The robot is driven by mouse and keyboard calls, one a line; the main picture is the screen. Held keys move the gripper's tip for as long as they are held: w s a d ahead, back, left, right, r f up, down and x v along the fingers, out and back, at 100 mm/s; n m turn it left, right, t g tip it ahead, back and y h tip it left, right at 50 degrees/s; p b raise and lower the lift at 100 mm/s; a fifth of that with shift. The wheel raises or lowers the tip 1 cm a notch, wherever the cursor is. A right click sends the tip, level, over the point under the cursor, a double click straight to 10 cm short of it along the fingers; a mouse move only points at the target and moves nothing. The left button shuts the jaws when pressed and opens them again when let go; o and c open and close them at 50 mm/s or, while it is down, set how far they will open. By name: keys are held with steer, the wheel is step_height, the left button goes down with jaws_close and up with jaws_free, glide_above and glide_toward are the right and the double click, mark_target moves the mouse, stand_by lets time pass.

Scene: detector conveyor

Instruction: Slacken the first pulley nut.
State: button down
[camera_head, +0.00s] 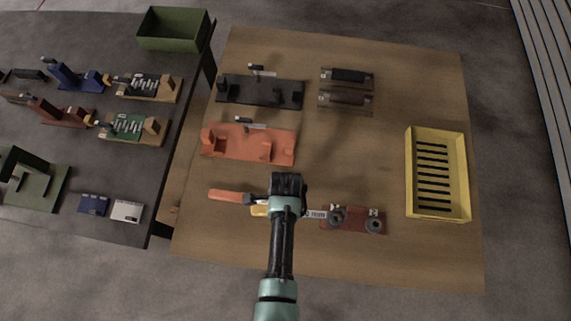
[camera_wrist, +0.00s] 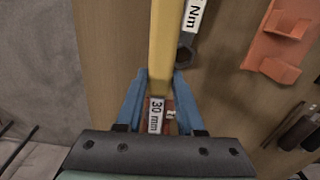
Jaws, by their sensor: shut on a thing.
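My gripper (camera_head: 287,205) is shut on a yellow-handled spanner. The spanner's yellow handle (camera_wrist: 163,45) runs between my blue fingers (camera_wrist: 162,100) in the wrist view, and its white 30 mm label (camera_wrist: 156,115) shows between them. In the head view the yellow handle (camera_head: 260,211) sticks out left of my gripper, and the spanner's labelled shank reaches right to the left pulley (camera_head: 337,215). A second pulley (camera_head: 374,226) stands to its right on the same red-brown base (camera_head: 354,228). I cannot tell whether the spanner's jaw is around a nut.
An orange-handled tool (camera_head: 228,195) lies just left of my gripper; a tool with an Nm label (camera_wrist: 193,15) lies beside the yellow handle. An orange fixture (camera_head: 222,150), a black fixture (camera_head: 250,94) and a yellow slotted tray (camera_head: 463,190) share the table. Its right front is clear.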

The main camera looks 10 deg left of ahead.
steer(key=shift+f+b, duration=0.8)
steer(key=shift+f, duration=0.5)
steer(key=shift+f+b, duration=1.15)
steer(key=shift+f, duration=0.4)
steer(key=c, duration=1.2)
jaws_free()
steer(key=shift+c, duration=0.2)
jaws_close()
steer(key=shift+s+r, duration=0.1)
steer(key=shift+s+d+n+p, duration=0.25)
steer(key=shift+s+n+p, duration=0.65)
steer(key=shift+s, duration=0.15)
steer(key=shift+s, duration=0.1)
